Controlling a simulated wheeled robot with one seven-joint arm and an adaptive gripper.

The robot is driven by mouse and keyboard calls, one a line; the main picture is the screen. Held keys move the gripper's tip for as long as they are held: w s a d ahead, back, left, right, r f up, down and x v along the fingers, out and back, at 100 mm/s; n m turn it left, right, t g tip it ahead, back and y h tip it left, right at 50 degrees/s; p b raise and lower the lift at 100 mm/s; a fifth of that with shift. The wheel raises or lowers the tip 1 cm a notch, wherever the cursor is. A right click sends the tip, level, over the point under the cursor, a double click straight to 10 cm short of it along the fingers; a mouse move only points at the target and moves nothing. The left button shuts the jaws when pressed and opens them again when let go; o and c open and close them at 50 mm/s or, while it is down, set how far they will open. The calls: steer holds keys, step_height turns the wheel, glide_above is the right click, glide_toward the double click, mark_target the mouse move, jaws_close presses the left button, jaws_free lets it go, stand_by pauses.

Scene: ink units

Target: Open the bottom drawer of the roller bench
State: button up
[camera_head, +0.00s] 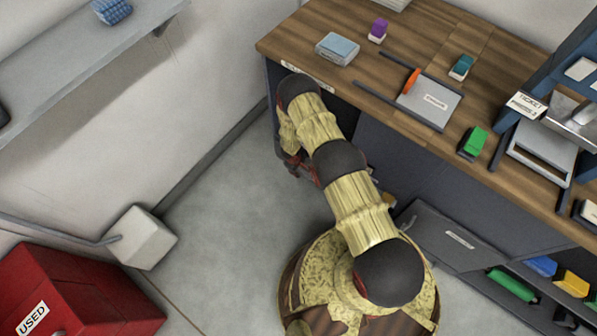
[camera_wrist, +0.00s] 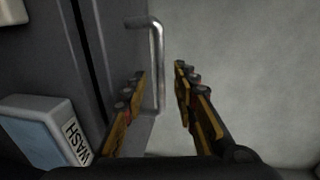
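The roller bench (camera_head: 350,75) has a wooden top and dark grey front, at the right in the head view. My arm reaches to its left end and covers part of the front there. In the wrist view a grey drawer front (camera_wrist: 120,45) carries a metal bar handle (camera_wrist: 157,60). My gripper (camera_wrist: 160,72) is open, with its fingers apart on either side of the handle's line. No grip on the bar shows. In the head view my gripper (camera_head: 295,165) is mostly hidden by my arm. Which drawer this front belongs to cannot be told.
A white-and-blue box marked WASH (camera_wrist: 45,130) is beside the drawer front in the wrist view. A red USED bin (camera_head: 75,295) stands at lower left. A lower shelf with colored bottles (camera_head: 515,283) is at right. Grey floor (camera_head: 225,230) left of my base is clear.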

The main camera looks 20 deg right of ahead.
steer(key=shift+w+f, duration=0.1)
steer(key=shift+f, duration=0.45)
steer(key=c, duration=0.4)
steer(key=c, duration=0.3)
jaws_close()
